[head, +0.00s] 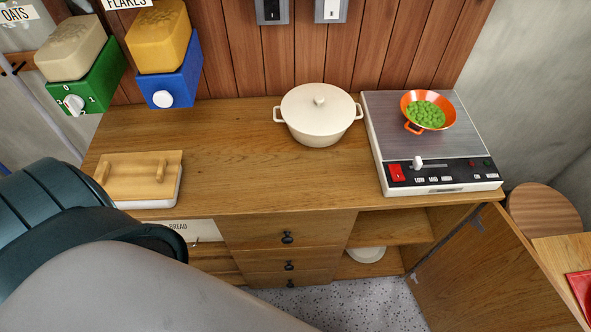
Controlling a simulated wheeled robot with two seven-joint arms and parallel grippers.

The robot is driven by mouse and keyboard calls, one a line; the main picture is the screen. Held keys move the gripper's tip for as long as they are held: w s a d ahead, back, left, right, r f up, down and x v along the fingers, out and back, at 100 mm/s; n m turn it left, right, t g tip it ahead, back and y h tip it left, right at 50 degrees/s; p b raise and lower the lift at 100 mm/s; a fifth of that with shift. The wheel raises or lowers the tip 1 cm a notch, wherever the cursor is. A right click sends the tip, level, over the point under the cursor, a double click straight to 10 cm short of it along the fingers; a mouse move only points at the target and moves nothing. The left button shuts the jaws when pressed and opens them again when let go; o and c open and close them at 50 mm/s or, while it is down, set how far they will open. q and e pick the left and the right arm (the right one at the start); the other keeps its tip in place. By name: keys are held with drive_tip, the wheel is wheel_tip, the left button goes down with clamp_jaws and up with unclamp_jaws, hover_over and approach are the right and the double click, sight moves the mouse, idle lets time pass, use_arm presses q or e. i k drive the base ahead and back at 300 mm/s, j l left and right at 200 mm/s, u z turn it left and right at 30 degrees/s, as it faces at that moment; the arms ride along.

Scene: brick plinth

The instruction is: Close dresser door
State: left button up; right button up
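The wooden dresser (235,150) stands in front of me. Its right-hand door (485,270) is swung wide open, hinged at the dresser's right side, and stretches toward the lower right of the head view. The open compartment shows a wooden shelf (390,230) with a white bowl-like object (366,254) below it. Several drawers with dark knobs (287,237) in the middle are shut. My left arm fills the lower left, apart from the door in the picture, and its gripper fingers are not visible. My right gripper is not in view.
On the dresser top are a white lidded pot (318,115), a scale-like appliance (425,150) holding an orange colander (427,110) of peas, and a wooden-lidded box (140,178). A round wooden top (543,212) and a red item (582,288) lie beyond the door. Speckled floor (360,305) shows below.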

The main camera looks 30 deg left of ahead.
sight(486, 278)
drive_tip(key=k+l+u, duration=0.15)
drive_tip(key=u, duration=0.4)
drive_tip(key=k+l+u, duration=0.25)
drive_tip(key=k+u, duration=0.25)
drive_tip(key=k+l, duration=0.15)
drive_tip(key=k, duration=0.45)
drive_tip(key=k+l+u, duration=0.1)
drive_tip(key=k, duration=0.55)
